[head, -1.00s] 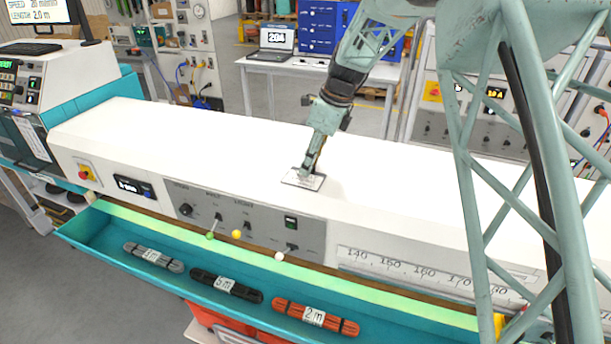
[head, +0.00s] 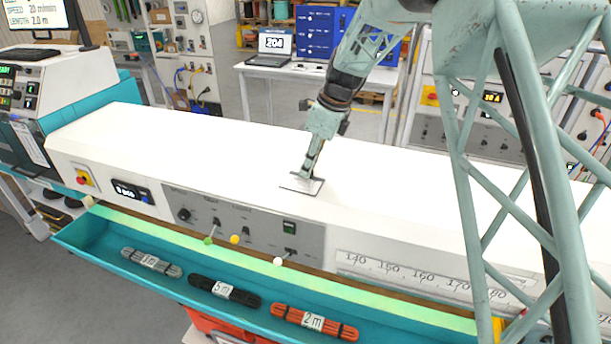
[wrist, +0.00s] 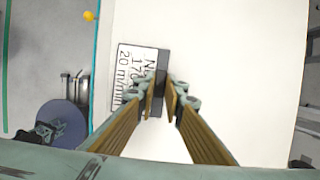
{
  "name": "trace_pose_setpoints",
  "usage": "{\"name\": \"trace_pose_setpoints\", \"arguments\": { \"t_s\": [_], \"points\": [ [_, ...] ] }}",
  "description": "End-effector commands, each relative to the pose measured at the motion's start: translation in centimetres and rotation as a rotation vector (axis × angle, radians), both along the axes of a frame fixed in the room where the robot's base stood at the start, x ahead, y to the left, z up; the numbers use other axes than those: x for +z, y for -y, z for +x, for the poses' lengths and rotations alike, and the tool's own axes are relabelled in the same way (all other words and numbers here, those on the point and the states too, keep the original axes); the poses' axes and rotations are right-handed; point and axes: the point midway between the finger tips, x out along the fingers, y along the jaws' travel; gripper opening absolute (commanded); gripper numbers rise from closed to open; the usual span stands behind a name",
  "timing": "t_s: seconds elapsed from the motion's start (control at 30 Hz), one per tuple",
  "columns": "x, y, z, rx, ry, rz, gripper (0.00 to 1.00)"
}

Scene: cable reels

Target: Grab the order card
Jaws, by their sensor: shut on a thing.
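The order card (wrist: 128,75) is a white card with black print, reading in part "20 m/min", with a dark strip or block (wrist: 162,62) along one side. In the head view the card (head: 300,185) is at the white machine top, under my gripper (head: 309,173). In the wrist view my gripper (wrist: 161,95) has its two fingers closed on the dark part of the card. The fingers hide part of this dark piece. I cannot tell whether the card touches the top or is just above it.
The white machine top (head: 420,205) is clear around the card. Along its front are a grey panel with knobs and levers (head: 240,232) and a length scale (head: 420,280). Below, a teal tray (head: 80,238) holds grey, black and orange cable bundles. A laptop (head: 272,45) stands behind.

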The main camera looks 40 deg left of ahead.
Motion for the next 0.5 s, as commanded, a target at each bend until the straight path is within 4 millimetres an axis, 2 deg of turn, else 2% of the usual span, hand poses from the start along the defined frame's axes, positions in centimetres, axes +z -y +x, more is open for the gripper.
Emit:
{"name": "trace_pose_setpoints", "arguments": {
  "t_s": [0.27,0.5],
  "points": [
    [0.7,0.0,0.0,0.000,0.001,0.000,0.00],
    [2.2,0.0,0.0,0.000,0.001,0.001,0.00]
  ]
}}
